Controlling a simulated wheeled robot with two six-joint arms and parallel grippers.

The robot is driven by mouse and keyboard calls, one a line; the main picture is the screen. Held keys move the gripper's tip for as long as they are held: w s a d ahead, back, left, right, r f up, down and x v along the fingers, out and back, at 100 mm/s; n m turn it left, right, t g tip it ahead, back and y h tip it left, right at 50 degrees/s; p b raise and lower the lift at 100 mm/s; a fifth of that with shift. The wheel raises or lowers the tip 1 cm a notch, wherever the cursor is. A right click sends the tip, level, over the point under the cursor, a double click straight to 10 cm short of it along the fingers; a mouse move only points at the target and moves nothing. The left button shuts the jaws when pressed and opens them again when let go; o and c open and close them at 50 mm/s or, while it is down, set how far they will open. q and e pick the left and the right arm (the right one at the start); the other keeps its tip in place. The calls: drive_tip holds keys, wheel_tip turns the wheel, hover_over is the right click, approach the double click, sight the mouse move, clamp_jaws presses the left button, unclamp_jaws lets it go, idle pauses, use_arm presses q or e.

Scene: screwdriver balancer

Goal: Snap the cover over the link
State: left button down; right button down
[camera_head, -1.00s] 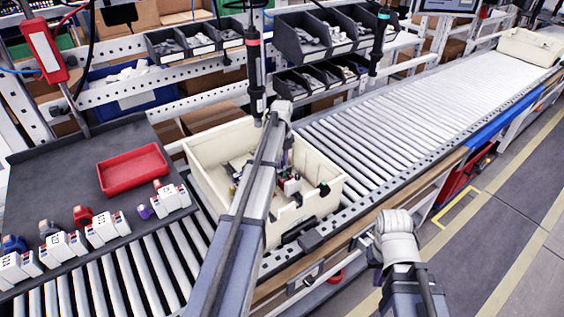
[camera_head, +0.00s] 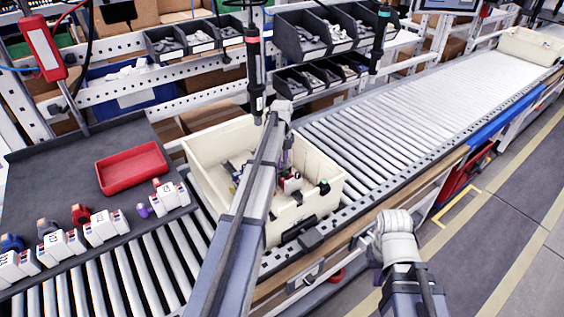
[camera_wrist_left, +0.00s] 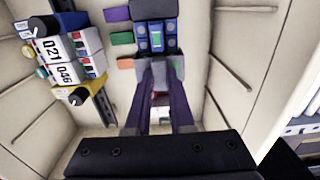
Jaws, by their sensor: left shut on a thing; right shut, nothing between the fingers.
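My left gripper (camera_wrist_left: 165,72) reaches down into the cream bin with its two long purple fingers close together. It is shut on a small grey piece (camera_wrist_left: 172,66), seemingly the cover, at the near end of a blue and grey device (camera_wrist_left: 155,38) with a dark top. I cannot tell whether the piece touches the device or is seated on it; the link is not discernible. In the head view my left arm hides most of this spot. A purple part of my right gripper (camera_head: 377,278) shows beside its wrist, outside the conveyor; most of it is hidden.
The cream bin (camera_head: 210,175) stands on the roller conveyor. White blocks marked 021 and 046 (camera_wrist_left: 58,60) sit on a rail left of the fingers. Coloured pieces (camera_wrist_left: 122,39) lie beside the device. A red tray (camera_head: 132,168) and several white devices occupy the grey table (camera_head: 60,160).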

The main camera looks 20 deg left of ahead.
idle(0.3)
use_arm(q)
drive_tip(key=c, duration=0.7)
unclamp_jaws()
drive_tip(key=shift+r, duration=0.15)
wheel_tip(320, 180, up, 8)
drive_tip(key=p, duration=0.7)
drive_tip(key=shift+f+p, duration=0.2)
drive_tip(key=shift+p, duration=0.2)
drive_tip(key=shift+f, duration=0.1)
